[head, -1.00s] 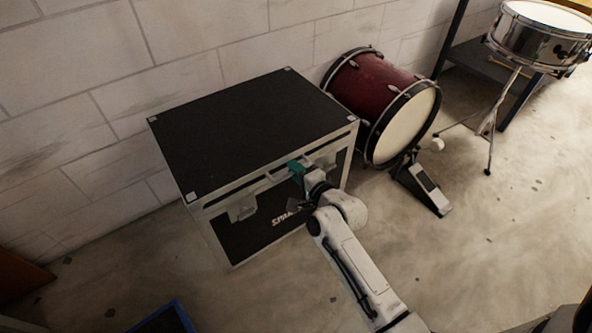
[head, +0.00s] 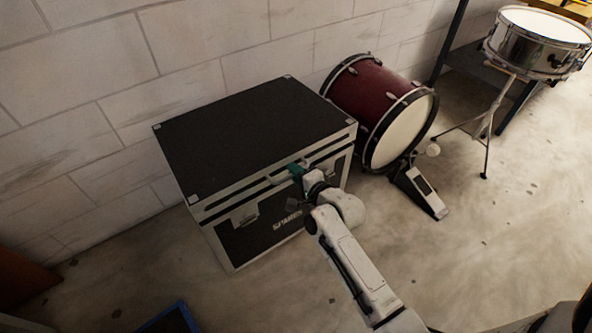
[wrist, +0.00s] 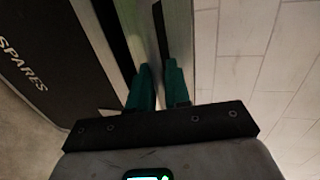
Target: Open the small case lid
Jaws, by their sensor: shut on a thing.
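The case (head: 262,218) is a black box with silver edges and "SPARES" lettering, standing against the wall. Its black lid (head: 250,130) lies nearly level on top. My gripper (head: 296,172) is at the middle of the lid's front edge, its green fingers shut on the lid's front rim. In the wrist view, the fingers (wrist: 158,85) sit on the silver rim of the lid (wrist: 178,45), with the case front (wrist: 55,60) to the left. A dark strip shows between rim and case body, like a narrow gap. The fingertips' exact contact is partly hidden.
A red bass drum (head: 375,105) with a pedal (head: 422,190) stands close to the case's right. A snare drum (head: 538,45) on a stand is farther right. A blue-edged bin (head: 172,318) is at the bottom. The wall (head: 200,45) is directly behind the case.

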